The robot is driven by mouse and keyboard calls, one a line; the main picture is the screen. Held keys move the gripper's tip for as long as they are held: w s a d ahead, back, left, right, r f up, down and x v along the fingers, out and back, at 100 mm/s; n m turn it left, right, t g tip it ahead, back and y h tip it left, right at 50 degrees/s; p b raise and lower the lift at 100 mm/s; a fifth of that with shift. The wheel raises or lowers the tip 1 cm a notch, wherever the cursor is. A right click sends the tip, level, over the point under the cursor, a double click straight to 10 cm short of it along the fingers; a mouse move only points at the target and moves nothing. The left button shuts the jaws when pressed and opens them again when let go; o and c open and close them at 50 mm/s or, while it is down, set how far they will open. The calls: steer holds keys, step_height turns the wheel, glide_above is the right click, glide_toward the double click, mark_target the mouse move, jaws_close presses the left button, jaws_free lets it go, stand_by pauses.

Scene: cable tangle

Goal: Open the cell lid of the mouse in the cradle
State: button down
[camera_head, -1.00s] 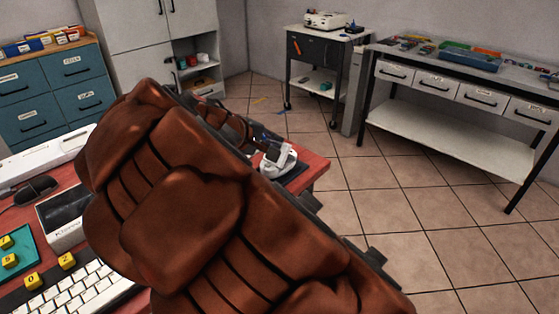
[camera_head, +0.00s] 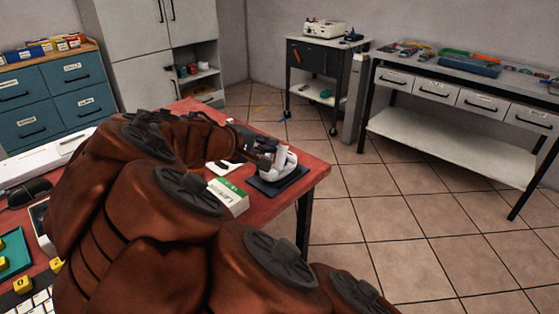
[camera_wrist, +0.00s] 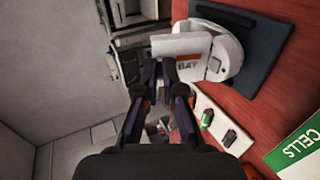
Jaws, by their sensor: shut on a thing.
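The white mouse (camera_head: 283,163) sits in its cradle on a dark mat (camera_head: 292,180) near the table's right edge. In the wrist view the mouse (camera_wrist: 228,50) is a rounded white body at the top, on the dark mat (camera_wrist: 262,40). A flat white panel marked "BAY" (camera_wrist: 180,46), apparently the cell lid, stands out at its left side. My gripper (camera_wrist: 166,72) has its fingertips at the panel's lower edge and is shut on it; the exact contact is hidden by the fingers. In the head view my gripper (camera_head: 262,152) is at the mouse's left side.
A white tray (camera_wrist: 215,118) with small cells lies beside the gripper. A white and green box marked "CELLS" (camera_wrist: 295,155) stands on the red table (camera_wrist: 250,105); it also shows in the head view (camera_head: 228,196). The tiled floor (camera_head: 400,240) lies beyond the table edge.

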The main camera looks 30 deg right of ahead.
steer(key=shift+s+a+f, duration=0.1)
steer(key=shift+a+f, duration=0.15)
steer(key=shift+f, duration=0.1)
steer(key=c, duration=1.9)
jaws_free()
steer(key=shift+s+a+f+b, duration=0.15)
steer(key=shift+a+b, duration=0.15)
steer(key=shift+a, duration=0.15)
steer(key=shift+o, duration=0.4)
steer(key=shift+o, duration=0.7)
steer(key=shift+s+a+f+b, duration=0.1)
steer(key=shift+a+f+b, duration=0.2)
steer(key=shift+a, duration=0.2)
steer(key=shift+o, duration=1.5)
steer(key=shift+c, duration=0.4)
